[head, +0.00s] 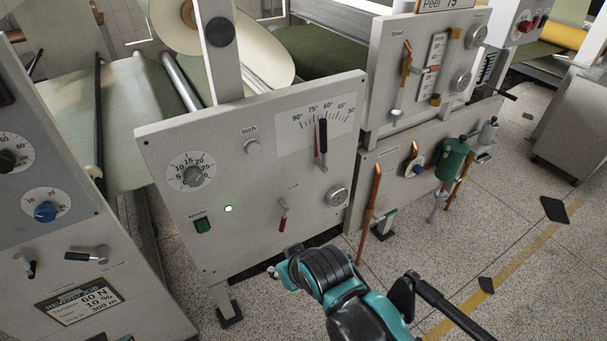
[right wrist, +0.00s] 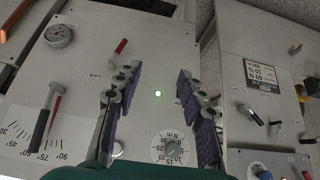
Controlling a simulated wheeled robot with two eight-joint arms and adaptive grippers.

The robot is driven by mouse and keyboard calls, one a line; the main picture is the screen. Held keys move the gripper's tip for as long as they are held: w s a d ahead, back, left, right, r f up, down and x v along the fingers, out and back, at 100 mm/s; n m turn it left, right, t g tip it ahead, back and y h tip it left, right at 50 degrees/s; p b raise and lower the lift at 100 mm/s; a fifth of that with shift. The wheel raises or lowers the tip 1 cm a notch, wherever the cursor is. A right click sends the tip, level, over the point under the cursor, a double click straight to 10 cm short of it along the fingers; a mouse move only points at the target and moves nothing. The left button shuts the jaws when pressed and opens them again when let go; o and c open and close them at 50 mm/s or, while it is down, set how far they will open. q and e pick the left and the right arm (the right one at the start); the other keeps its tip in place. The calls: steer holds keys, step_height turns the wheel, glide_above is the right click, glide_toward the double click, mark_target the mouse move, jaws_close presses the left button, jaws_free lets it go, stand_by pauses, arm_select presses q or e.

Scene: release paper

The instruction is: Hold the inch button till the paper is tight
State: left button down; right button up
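The inch button (head: 252,147) is a small grey round knob under the label "Inch" on the middle grey panel (head: 255,210). Pale paper (head: 130,115) runs behind this panel, with a large cream roll (head: 250,45) above; I cannot tell how tight it is. My right arm comes in from the bottom of the head view and ends low in front of the panel. In the right wrist view, my right gripper (right wrist: 158,80) has its purple-padded fingers apart, with nothing between them, facing the upside-down panel. My left gripper is not in view.
A second panel with tools (head: 440,160) stands at right.

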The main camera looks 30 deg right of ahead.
stand_by(0.3)
jaws_close()
stand_by(1.2)
